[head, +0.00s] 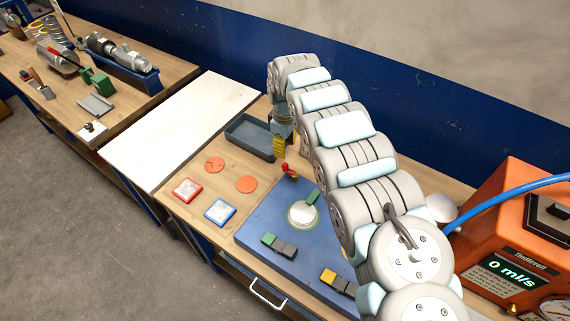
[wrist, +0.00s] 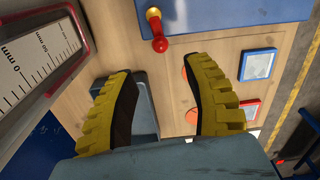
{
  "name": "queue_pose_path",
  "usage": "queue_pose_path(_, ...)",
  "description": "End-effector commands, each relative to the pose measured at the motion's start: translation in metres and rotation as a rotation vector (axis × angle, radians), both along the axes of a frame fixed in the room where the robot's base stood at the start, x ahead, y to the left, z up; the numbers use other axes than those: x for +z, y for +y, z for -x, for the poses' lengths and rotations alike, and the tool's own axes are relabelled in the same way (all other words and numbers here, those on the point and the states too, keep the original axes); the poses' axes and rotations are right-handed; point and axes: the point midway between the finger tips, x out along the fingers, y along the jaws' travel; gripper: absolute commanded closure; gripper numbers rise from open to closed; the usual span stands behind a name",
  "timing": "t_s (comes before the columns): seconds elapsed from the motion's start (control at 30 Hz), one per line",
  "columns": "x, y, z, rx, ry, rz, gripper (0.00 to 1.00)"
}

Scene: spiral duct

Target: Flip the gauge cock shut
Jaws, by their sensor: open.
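The gauge cock (head: 288,170) is a small red lever at the far edge of the blue board. In the wrist view its red handle (wrist: 159,38) and brass pivot (wrist: 153,13) show at the top, with the handle reaching past the board's edge. My gripper (head: 279,150) is over the bench beyond the cock, near the grey tray. In the wrist view its two yellow ribbed fingers (wrist: 157,78) are spread apart with nothing between them. The handle lies beyond the fingertips, apart from them.
The blue board (head: 255,227) also carries a green-handled round disc (head: 303,214), a green-grey block (head: 279,246) and a yellow-grey block (head: 338,283). A grey tray (head: 250,140) sits close to my gripper. An orange flow machine (head: 515,240) with a blue hose (head: 500,190) stands right.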

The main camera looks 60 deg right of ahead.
Motion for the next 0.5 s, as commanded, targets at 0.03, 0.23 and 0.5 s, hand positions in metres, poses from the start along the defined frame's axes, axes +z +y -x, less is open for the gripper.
queue_pose_path(0.03, -0.006, 0.001, 0.0, 0.0, -0.001, -0.003, 0.49)
queue_pose_path(0.23, -0.026, 0.001, 0.0, 0.0, 0.0, -0.003, 0.49)
queue_pose_path(0.5, -0.052, 0.001, -0.001, 0.001, -0.002, -0.001, 0.49)
